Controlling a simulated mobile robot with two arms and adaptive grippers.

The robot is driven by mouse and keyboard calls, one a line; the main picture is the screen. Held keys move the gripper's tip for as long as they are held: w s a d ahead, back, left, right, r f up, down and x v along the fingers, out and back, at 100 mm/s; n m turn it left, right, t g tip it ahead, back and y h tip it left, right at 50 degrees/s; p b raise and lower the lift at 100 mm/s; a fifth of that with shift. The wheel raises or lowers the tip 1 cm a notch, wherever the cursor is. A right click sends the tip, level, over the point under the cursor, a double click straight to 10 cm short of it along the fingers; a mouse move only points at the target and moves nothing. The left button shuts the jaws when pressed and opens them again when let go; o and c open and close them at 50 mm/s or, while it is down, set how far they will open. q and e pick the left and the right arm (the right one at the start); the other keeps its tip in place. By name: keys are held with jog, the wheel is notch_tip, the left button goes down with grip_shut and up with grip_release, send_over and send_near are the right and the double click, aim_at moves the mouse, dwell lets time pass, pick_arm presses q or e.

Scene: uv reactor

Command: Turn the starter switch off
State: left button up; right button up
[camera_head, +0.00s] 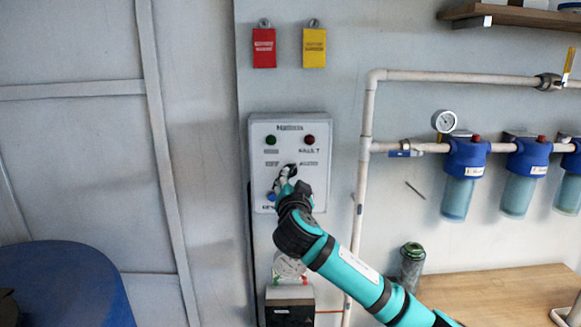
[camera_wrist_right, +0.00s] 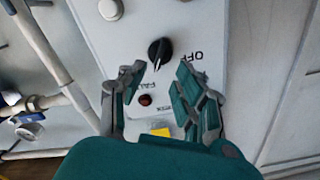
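The white control box (camera_head: 318,190) hangs on the wall, with a green lamp (camera_head: 270,140) and a dark red lamp (camera_head: 309,140) at its top. My right gripper (camera_head: 288,174) is in front of its lower middle and mostly hides the switch there. In the wrist view the starter switch (camera_wrist_right: 160,52) is a black knob with a white pointer line. An "OFF" label (camera_wrist_right: 194,55) lies to its right in that view. The right gripper (camera_wrist_right: 163,74) is open, its fingertips apart on either side near the knob, with nothing held. Contact cannot be told. My left gripper is out of view.
Red (camera_head: 264,48) and yellow (camera_head: 314,48) tags hang above the box. Pipes (camera_head: 365,150) run close to its right, leading to blue filters (camera_head: 466,160). A wooden table (camera_head: 500,290) and blue drum (camera_head: 65,285) stand below. Wall left of the box is clear.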

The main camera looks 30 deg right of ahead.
aim_at(292, 172)
jog(key=p+x, duration=0.1)
jog(key=x, duration=0.3)
jog(key=shift+w+d+r, duration=0.1)
jog(key=shift+d+r, duration=0.1)
jog(key=shift+d, duration=0.05)
jog(key=shift+w+d+f+p, duration=0.1)
jog(key=shift+w+d+p, duration=0.2)
jog(key=shift+w, duration=0.25)
grip_shut()
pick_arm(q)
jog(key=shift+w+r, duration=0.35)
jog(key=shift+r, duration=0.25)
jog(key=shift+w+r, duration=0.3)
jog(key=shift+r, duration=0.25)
pick_arm(e)
jog(key=shift+f, duration=0.1)
